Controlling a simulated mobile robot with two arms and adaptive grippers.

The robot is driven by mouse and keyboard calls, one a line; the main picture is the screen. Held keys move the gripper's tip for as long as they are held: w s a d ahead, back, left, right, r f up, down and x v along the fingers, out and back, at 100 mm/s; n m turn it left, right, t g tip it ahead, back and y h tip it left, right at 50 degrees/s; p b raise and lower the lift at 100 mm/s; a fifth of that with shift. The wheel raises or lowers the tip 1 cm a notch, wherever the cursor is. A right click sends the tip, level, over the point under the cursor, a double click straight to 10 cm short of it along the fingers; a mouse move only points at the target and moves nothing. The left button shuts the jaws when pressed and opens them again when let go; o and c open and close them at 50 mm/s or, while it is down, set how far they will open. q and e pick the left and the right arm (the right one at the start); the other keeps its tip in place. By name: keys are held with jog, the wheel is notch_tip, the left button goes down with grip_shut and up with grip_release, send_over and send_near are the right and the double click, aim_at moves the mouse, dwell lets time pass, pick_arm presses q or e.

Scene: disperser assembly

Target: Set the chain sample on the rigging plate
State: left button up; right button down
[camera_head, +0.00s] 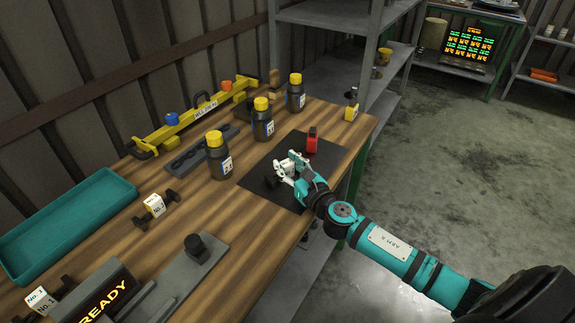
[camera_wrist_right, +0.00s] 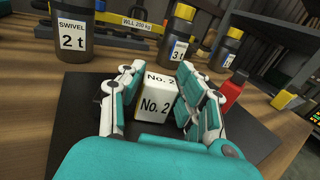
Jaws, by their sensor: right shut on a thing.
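My right gripper (camera_head: 287,168) is shut on a white block marked No. 2 (camera_wrist_right: 156,104), which sits between its fingers in the wrist view. In the head view the fingers largely hide the block, and a dark end (camera_head: 272,181) shows beside them. The block is over or on a flat black plate (camera_head: 326,163); I cannot tell whether it touches. Two similar white-tagged samples with dark ends lie at the left, one mid-table (camera_head: 154,206) and one marked No. 1 (camera_head: 40,301) at the front. I cannot tell which flat piece is the rigging plate. My left gripper is not in view.
A red item (camera_head: 312,140) stands on the black plate's far part. Yellow-capped bottles (camera_head: 219,160) stand behind it. A teal tray (camera_head: 68,226), a grey plate with a black knob (camera_head: 176,277) and a yellow beam (camera_head: 190,122) are left. Bare wood (camera_head: 240,230) lies in front.

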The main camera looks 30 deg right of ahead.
jog(key=c, duration=0.9)
grip_release()
jog(key=shift+f, duration=0.1)
jog(key=s, duration=0.3)
jog(key=s+b, duration=0.1)
jog(key=s, duration=0.6)
jog(key=shift+s+d+b, duration=0.3)
jog(key=shift+d+b, duration=0.05)
jog(key=shift+d, duration=0.05)
jog(key=shift+s, duration=0.7)
jog(key=shift+s, duration=0.1)
